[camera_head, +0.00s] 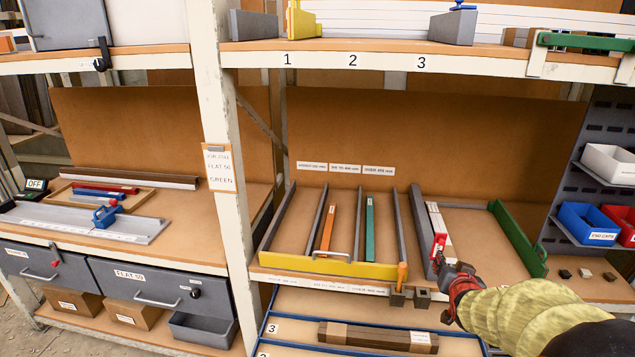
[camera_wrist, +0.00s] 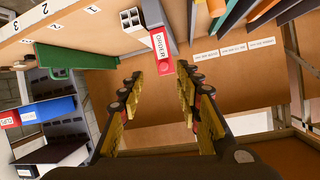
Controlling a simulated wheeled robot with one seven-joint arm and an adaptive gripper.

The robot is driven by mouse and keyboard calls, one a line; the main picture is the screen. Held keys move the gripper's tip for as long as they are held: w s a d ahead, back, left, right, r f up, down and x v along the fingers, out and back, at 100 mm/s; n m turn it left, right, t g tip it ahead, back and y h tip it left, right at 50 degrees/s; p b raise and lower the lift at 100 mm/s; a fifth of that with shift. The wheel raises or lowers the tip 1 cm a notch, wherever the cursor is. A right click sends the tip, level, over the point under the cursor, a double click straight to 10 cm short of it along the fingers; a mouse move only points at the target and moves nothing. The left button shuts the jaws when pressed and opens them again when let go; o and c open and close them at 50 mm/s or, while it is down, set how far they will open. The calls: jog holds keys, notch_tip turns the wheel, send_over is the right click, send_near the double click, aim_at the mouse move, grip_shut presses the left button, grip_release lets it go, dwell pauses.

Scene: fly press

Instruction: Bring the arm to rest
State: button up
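My gripper (camera_head: 447,270) is at the front edge of the middle shelf at right in the head view, with my yellow-sleeved arm reaching in from the lower right. In the wrist view my gripper (camera_wrist: 158,80) has its two yellow-padded fingers spread apart, with nothing held between them. A red-ended piece with a white ORDER label (camera_wrist: 160,48) shows just beyond the fingertips. In the head view the red-and-white piece (camera_head: 438,232) lies along a grey rail, close beside the gripper. Whether the gripper touches it I cannot tell.
A yellow-fronted tray (camera_head: 350,268) with orange and teal strips stands left of the gripper. A green rail (camera_head: 518,238) and blue bin (camera_head: 588,224) are at right. The upper shelf (camera_head: 400,58) overhangs; a blue-edged lower tray (camera_head: 300,330) lies below. An upright post (camera_head: 222,150) stands at left.

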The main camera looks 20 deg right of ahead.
jog(key=s+a+f+g+y, duration=0.2)
jog(key=s+f+g, duration=0.2)
jog(key=s+f, duration=0.3)
jog(key=s+a+n+g+y, duration=0.1)
jog(key=s+a+n+g, duration=0.1)
jog(key=s+a, duration=0.35)
jog(key=s+a+r+n+y, duration=0.1)
jog(key=s+a+r+n, duration=0.1)
jog(key=a, duration=0.7)
jog(key=s+a+r+n+y, duration=0.1)
jog(key=s+a+r+n, duration=0.1)
jog(key=s+a+r, duration=0.3)
jog(key=s+a+r+n+y+p, duration=0.1)
jog(key=s+a+r+n+y, duration=0.1)
jog(key=a+r, duration=0.5)
jog(key=s+a, duration=0.1)
jog(key=a, duration=0.5)
jog(key=shift+s+a+n, duration=0.3)
jog(key=shift+s+n, duration=0.1)
